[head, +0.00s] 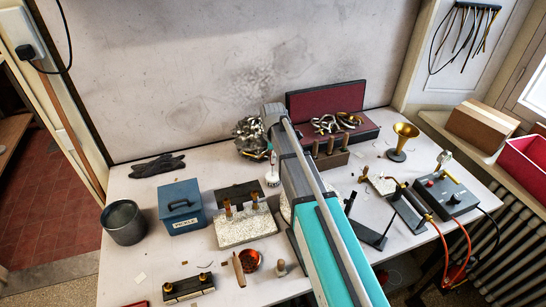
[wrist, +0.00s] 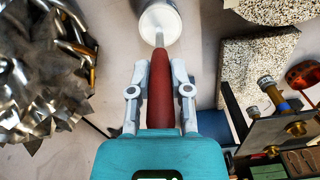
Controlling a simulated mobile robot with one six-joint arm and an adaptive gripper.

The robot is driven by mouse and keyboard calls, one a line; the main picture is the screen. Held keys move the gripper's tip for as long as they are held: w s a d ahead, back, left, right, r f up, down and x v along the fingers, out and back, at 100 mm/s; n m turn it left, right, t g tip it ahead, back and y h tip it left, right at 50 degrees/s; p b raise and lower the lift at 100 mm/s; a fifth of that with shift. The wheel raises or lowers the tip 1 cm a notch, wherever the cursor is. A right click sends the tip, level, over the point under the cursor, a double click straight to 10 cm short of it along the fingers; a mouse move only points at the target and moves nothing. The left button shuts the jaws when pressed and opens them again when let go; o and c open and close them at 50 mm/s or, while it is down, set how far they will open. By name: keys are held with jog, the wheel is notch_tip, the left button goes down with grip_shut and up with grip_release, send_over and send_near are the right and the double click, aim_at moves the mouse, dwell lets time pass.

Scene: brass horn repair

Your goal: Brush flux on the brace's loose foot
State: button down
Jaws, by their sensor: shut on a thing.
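In the wrist view my gripper (wrist: 160,92) is shut on the red handle (wrist: 161,75) of a brush. The brush points away from me, and its pale end meets a round whitish pot (wrist: 160,20); I cannot tell whether the tip is inside or just above it. In the head view a small white pot (head: 272,181) stands beside my arm, which hides most of my gripper. Brass posts (head: 228,206) stand at a dark plate on a speckled block (head: 245,229) left of my arm. I cannot make out which piece is the brace's loose foot.
A tangled metal heap (head: 249,135) lies close behind the pot and fills the wrist view's left (wrist: 40,75). A blue box (head: 183,208) and grey can (head: 124,222) stand left. A copper-coloured bowl (head: 249,260) is in front. A small brass bell (head: 404,140) stands right.

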jog(key=shift+r+p, duration=3.05)
jog(key=shift+r, duration=0.25)
jog(key=shift+f+b, duration=0.9)
jog(key=shift+r, duration=0.1)
notch_tip(320, 180, up, 5)
jog(key=p, duration=0.5)
jog(key=shift+a, duration=0.1)
